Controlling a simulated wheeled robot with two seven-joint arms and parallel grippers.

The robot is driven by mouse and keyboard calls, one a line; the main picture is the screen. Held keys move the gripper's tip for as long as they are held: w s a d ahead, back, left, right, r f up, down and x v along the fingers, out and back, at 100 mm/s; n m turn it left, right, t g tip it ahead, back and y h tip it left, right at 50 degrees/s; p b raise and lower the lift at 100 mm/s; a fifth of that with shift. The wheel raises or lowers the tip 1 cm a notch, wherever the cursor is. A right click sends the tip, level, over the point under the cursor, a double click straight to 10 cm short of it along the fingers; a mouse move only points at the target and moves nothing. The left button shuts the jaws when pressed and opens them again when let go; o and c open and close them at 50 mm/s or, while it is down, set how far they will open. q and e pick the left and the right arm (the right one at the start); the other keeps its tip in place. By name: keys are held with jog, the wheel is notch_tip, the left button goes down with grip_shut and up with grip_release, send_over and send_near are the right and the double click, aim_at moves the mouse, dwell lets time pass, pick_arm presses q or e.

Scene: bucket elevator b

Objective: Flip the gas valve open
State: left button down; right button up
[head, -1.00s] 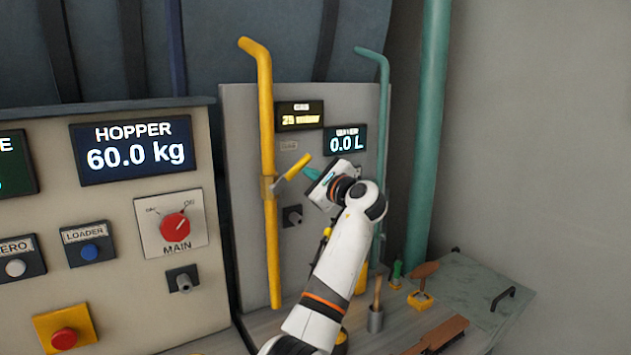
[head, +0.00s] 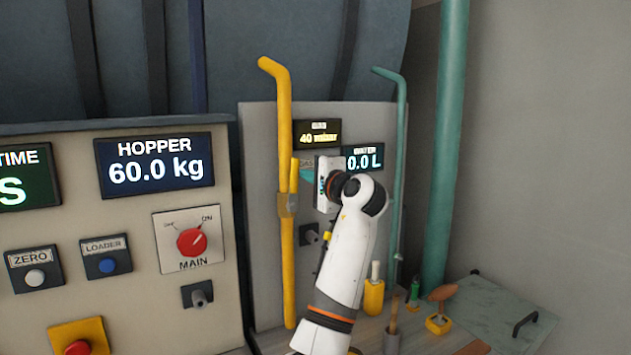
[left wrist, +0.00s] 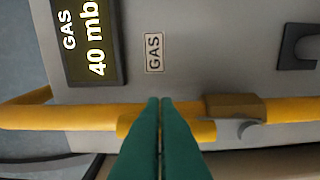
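The gas valve (head: 287,206) is a brownish body on the yellow gas pipe (head: 285,110). Its yellow lever (head: 294,174) stands upright, in line with the pipe. My left gripper (head: 306,174) is just right of the lever, its teal fingers pointing at it. In the left wrist view the fingers (left wrist: 160,100) are together with nothing seen between them. There the lever (left wrist: 204,130) lies along the pipe, partly hidden behind the fingers; I cannot tell whether they touch it. The gas display (head: 318,133) reads 40 mbar. My right gripper is not in view.
A control panel with the hopper display (head: 155,160) and MAIN switch (head: 192,241) stands at left. A water display (head: 362,158) and thin teal pipe (head: 400,150) are right of my arm. Brushes and a yellow cup (head: 374,297) stand on the bench below.

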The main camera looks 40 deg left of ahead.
pick_arm(q)
jog(key=shift+s+a+n, duration=0.15)
jog(key=shift+s+n, duration=0.15)
jog(key=shift+n, duration=0.2)
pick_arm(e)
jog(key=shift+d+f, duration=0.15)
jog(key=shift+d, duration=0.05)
